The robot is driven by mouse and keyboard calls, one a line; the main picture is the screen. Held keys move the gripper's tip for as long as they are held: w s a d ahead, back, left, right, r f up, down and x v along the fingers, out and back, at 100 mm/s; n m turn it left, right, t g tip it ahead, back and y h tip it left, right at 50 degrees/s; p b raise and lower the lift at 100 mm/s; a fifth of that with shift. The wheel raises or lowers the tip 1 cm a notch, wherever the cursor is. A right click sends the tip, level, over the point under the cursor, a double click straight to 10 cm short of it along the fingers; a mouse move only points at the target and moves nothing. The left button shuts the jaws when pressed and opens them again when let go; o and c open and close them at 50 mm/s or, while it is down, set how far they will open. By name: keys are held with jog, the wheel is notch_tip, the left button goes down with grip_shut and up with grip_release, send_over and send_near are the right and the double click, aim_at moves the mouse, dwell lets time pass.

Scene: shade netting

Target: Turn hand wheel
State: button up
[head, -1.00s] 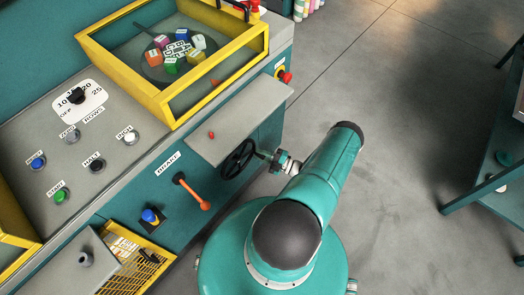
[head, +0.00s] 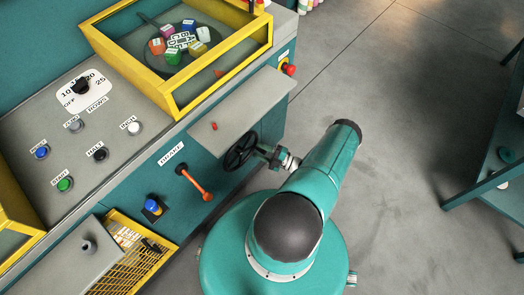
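The hand wheel (head: 240,151) is a black spoked wheel on the teal front of the machine, below a grey ledge. My gripper (head: 262,151) is at the wheel's right side, at the end of my teal arm. Its fingertips reach the rim or come very close to it. The fingers are small and dark here, so I cannot tell whether they are closed on the rim.
The grey ledge (head: 225,112) with a small red knob juts out above the wheel. A red button (head: 289,69) is up right. A teal table (head: 488,165) stands at far right, with open floor between.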

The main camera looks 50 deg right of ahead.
jog(key=shift+d, duration=0.2)
jog(key=shift+s+d, duration=0.1)
jog(key=shift+s, duration=0.1)
jog(key=v, duration=1.3)
jog(key=shift+s, duration=0.15)
jog(key=shift+s+d, duration=0.1)
